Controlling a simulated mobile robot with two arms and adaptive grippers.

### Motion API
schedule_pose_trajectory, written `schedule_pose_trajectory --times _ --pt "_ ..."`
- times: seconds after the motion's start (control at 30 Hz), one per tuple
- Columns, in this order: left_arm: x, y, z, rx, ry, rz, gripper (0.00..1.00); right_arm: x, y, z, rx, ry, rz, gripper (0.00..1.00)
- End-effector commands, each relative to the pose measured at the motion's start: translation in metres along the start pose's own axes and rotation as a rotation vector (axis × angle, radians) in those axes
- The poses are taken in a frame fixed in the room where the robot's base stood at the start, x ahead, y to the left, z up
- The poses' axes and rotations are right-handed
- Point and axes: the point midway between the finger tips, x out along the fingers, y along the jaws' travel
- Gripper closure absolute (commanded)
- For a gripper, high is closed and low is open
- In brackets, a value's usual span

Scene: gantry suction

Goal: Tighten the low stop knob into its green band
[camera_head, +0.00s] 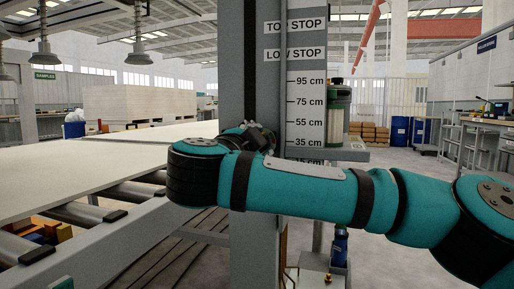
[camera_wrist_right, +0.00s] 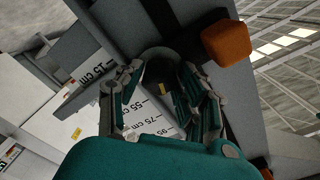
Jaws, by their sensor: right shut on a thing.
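The dark round low stop knob (camera_wrist_right: 158,68) sits against the grey column in the right wrist view, with a small yellow mark in front of it. My right gripper (camera_wrist_right: 160,88) has its fingers closed around the knob's sides, shut on it. In the head view my right arm crosses from the right and its gripper (camera_head: 262,137) is at the column, where the knob is hidden behind it. I cannot make out a green band. My left gripper is not in view.
The grey column (camera_head: 252,60) carries a centimetre scale (camera_head: 305,100) and TOP STOP and LOW STOP labels. An orange block (camera_wrist_right: 227,42) sits on the column close to the gripper. A roller conveyor with large pale boards (camera_head: 80,190) stands at the left.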

Motion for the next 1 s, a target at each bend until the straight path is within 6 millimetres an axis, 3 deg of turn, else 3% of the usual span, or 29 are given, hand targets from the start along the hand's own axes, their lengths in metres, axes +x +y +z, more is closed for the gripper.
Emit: schedule_pose_trajectory --times 0.2,0.23,0.4,0.77,1.0 --pt "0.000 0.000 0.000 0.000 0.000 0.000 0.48 0.000 0.000 0.000 0.000 0.000 0.000 0.95" --pt "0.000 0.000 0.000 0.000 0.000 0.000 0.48 0.000 0.000 0.000 0.000 0.000 0.000 0.61" --pt "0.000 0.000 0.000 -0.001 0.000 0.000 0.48 0.000 0.000 0.000 -0.001 0.000 0.000 0.39" --pt "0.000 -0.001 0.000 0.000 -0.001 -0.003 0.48 -0.006 -0.001 0.000 -0.002 -0.001 -0.002 0.39" --pt "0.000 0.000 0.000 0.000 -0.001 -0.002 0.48 -0.050 -0.002 0.000 -0.003 -0.001 -0.007 0.39"
